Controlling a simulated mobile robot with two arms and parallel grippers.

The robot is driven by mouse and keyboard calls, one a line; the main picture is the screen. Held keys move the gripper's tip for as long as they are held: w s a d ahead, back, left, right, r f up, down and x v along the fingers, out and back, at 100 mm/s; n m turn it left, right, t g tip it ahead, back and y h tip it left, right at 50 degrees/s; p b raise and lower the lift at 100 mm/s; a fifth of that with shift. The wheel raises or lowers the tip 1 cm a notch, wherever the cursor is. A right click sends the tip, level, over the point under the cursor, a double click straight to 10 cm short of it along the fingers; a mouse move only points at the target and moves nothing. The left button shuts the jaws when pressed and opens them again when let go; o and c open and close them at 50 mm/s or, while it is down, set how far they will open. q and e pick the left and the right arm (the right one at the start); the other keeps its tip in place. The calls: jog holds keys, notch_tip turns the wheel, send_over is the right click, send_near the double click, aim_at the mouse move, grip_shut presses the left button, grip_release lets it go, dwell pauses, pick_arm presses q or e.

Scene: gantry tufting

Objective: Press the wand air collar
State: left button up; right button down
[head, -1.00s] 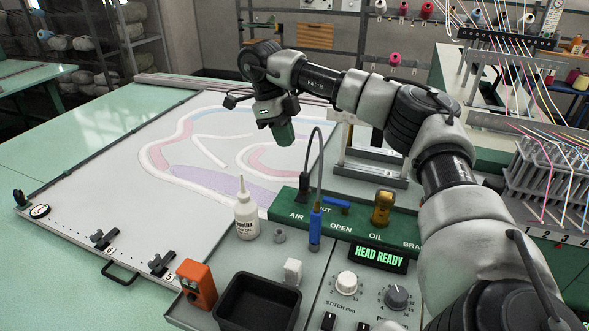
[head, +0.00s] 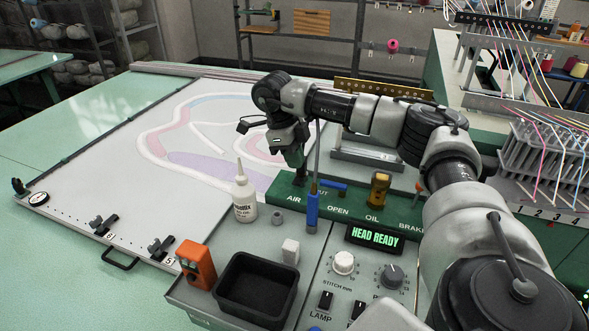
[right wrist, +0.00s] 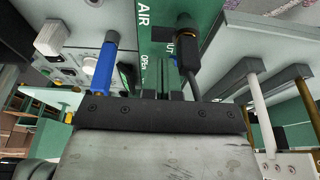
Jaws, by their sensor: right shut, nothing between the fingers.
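The blue wand (head: 312,212) stands upright in front of the green panel (head: 345,208), beside the AIR label. It also shows in the right wrist view (right wrist: 103,70), left of the fingers. A black hose fitting (right wrist: 187,40) sits on the panel near the AIR label; in the head view my gripper largely covers it. My right gripper (head: 298,163) points down just above the AIR end of the panel, behind the wand. It is shut and empty, its fingers (right wrist: 163,88) close to the fitting and hose in the wrist view. I cannot tell whether they touch. My left gripper is out of view.
A white bottle (head: 244,197), an orange box (head: 196,267), a black tray (head: 227,299) and a white block (head: 290,252) stand near the panel. A brass-coloured fitting (head: 379,188) is at OIL. The display (head: 375,238) reads HEAD READY. The tufting cloth (head: 120,205) lies left, open.

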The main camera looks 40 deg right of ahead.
aim_at(295, 181)
notch_tip(295, 181, down, 4)
jog(key=shift+w+r+p, duration=0.1)
jog(key=shift+r+p, duration=0.1)
jog(key=shift+p, duration=0.3)
notch_tip(295, 181, down, 2)
jog(key=shift+f+b, duration=0.1)
jog(key=shift+b, duration=0.55)
jog(key=b+v, duration=0.1)
jog(key=v, duration=1)
